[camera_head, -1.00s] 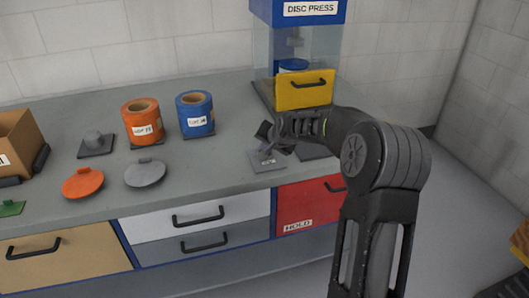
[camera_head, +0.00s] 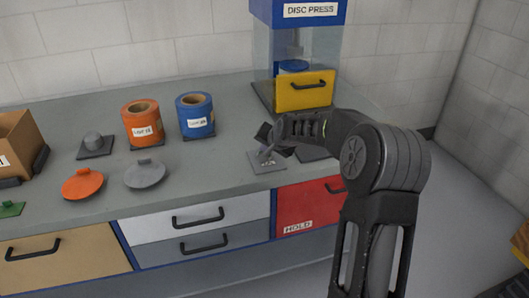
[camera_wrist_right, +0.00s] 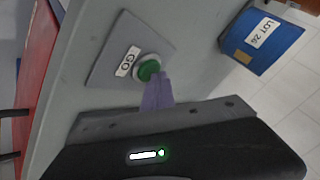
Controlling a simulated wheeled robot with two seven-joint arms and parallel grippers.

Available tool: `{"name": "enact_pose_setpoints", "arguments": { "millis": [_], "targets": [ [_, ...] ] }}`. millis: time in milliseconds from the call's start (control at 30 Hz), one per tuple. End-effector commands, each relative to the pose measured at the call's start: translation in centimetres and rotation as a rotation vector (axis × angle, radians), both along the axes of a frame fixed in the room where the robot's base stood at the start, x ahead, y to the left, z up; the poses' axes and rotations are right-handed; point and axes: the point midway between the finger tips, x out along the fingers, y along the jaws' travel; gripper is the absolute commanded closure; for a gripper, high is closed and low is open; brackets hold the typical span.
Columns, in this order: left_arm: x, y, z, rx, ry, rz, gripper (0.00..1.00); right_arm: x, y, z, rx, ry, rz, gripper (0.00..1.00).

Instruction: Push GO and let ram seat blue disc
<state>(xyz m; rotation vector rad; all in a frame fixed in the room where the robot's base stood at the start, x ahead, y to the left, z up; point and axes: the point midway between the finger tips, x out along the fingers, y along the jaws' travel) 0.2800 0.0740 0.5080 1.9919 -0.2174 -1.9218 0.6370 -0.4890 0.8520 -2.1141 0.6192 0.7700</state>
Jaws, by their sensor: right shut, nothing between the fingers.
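The green GO button (camera_wrist_right: 148,69) sits on a grey plate (camera_wrist_right: 113,50) on the counter. The plate also shows in the head view (camera_head: 266,162). My right gripper (camera_head: 266,152) is shut and empty. In the right wrist view its fingertips (camera_wrist_right: 161,80) are at the button's edge and appear to touch it. The disc press (camera_head: 298,12) stands at the back with its yellow guard (camera_head: 304,91) across the front. Inside, the blue disc (camera_head: 293,66) sits below the grey ram (camera_head: 295,50), partly hidden by the guard. My left gripper is not in view.
Orange (camera_head: 83,184) and grey (camera_head: 145,174) lids lie in front. A cardboard box (camera_head: 18,142) is at left.

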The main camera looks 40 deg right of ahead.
Motion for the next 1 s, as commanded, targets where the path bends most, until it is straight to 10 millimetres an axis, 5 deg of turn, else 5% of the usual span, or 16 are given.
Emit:
{"name": "enact_pose_setpoints", "arguments": {
  "millis": [667, 1000],
  "targets": [
    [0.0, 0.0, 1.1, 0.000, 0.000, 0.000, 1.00, 0.0, 0.0, 1.6, -0.001, -0.001, -0.001, 1.00],
    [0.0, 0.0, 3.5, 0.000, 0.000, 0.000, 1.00, 0.1, 0.0, 4.8, -0.001, -0.003, 0.000, 1.00]
  ]
}}
